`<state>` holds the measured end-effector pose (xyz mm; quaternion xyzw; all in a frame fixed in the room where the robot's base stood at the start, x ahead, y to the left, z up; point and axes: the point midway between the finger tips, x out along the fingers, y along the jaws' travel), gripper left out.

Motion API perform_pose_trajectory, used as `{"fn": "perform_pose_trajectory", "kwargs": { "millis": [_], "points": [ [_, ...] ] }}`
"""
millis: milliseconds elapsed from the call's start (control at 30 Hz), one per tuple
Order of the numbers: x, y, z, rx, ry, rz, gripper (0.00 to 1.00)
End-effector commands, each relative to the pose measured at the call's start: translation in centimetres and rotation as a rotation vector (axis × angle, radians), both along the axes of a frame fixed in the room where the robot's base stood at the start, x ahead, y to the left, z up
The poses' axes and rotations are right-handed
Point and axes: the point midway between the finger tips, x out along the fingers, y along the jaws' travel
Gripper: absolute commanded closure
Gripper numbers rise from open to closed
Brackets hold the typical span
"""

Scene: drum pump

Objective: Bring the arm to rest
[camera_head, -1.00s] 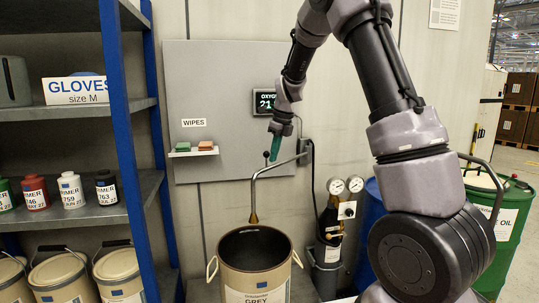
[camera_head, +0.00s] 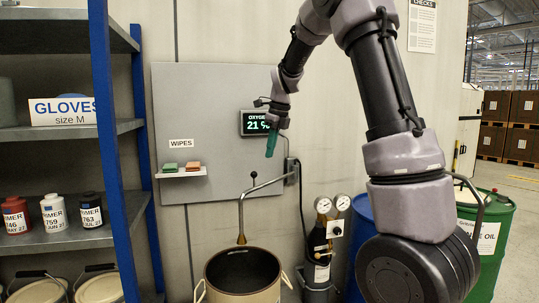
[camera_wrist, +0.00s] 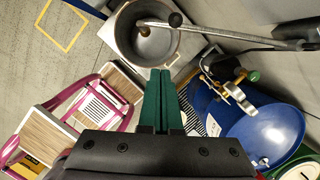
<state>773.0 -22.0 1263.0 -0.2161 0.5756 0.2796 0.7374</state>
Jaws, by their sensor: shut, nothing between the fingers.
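My arm reaches up and over from the right in the head view, with the forearm hanging down in front of the wall panel. My gripper (camera_head: 271,143) has green fingers that point down, closed together and empty. The wrist view also shows the two green fingers (camera_wrist: 160,98) side by side. The fingertips are apart from the lever in the head view. The wrist view shows the lever (camera_wrist: 225,36) beyond the fingertips, crossing over the open drum.
A blue-posted shelf (camera_head: 116,160) with paint bottles stands at left. A small wipes ledge (camera_head: 181,172) and an oxygen display (camera_head: 256,123) are on the wall panel. A gas bottle with gauges (camera_head: 318,245), a blue drum (camera_head: 362,235) and a green oil drum (camera_head: 494,240) stand at right.

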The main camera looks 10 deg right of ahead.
Motion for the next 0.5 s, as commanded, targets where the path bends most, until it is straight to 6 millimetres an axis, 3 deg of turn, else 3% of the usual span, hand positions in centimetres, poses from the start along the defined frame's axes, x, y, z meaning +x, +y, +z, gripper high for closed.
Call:
{"fn": "perform_pose_trajectory", "kwargs": {
  "millis": [267,367,500],
  "points": [
    [-0.6,-0.3,0.6,0.000,-0.015,0.034,1.00],
    [-2.5,-0.9,2.1,-0.003,-0.063,0.147,1.00],
    [-7.4,-2.1,5.2,-0.044,-0.191,0.444,1.00]
  ]
}}
